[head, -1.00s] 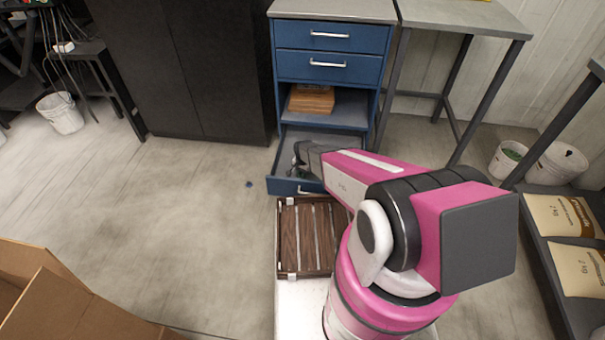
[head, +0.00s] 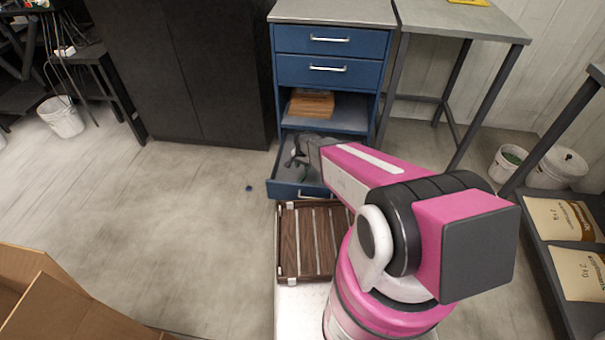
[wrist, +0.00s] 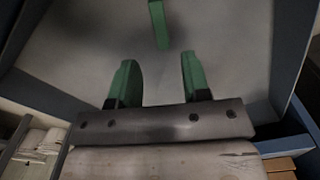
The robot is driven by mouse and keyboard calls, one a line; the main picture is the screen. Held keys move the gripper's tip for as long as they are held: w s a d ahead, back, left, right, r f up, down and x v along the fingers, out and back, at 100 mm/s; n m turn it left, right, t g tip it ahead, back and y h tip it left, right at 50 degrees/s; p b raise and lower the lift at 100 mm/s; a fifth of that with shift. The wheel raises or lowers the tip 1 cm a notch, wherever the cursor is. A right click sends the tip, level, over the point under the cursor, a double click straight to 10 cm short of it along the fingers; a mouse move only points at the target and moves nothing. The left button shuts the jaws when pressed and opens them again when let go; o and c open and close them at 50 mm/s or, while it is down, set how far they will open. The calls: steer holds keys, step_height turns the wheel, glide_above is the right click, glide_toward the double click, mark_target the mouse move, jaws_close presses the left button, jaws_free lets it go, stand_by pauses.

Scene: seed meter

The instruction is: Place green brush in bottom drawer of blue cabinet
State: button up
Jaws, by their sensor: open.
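The blue cabinet (head: 274,75) stands ahead of me with its bottom drawer (head: 285,188) pulled open. My gripper (head: 297,163) is over that open drawer in the head view. In the wrist view, my gripper (wrist: 158,82) has two green fingers, spread apart with nothing between them. The green brush (wrist: 158,25) shows only as a narrow green bar at the top of the wrist view. It appears to lie on the grey drawer floor beyond the fingertips, apart from them. In the head view the brush is too small and covered to make out clearly.
Brown boxes (head: 311,103) lie in the cabinet's open shelf above the drawer. A slatted wooden tray (head: 291,245) sits just in front of the drawer. A grey table (head: 465,22) stands to the right of the cabinet. A cardboard box (head: 70,310) is at lower left; the left floor is mostly clear.

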steer(key=s+d+r+n, duration=0.2)
steer(key=s+d+r, duration=0.2)
steer(key=r, duration=0.6)
steer(key=s+d+r+n, duration=0.2)
steer(key=s+d+r, duration=0.3)
steer(key=s+r, duration=0.4)
steer(key=s+d+r+n, duration=0.2)
steer(key=s+d+r, duration=0.2)
steer(key=r, duration=0.8)
steer(key=s, duration=0.2)
steer(key=shift+s+d+r+n, duration=0.3)
steer(key=shift+d+r+n, duration=0.1)
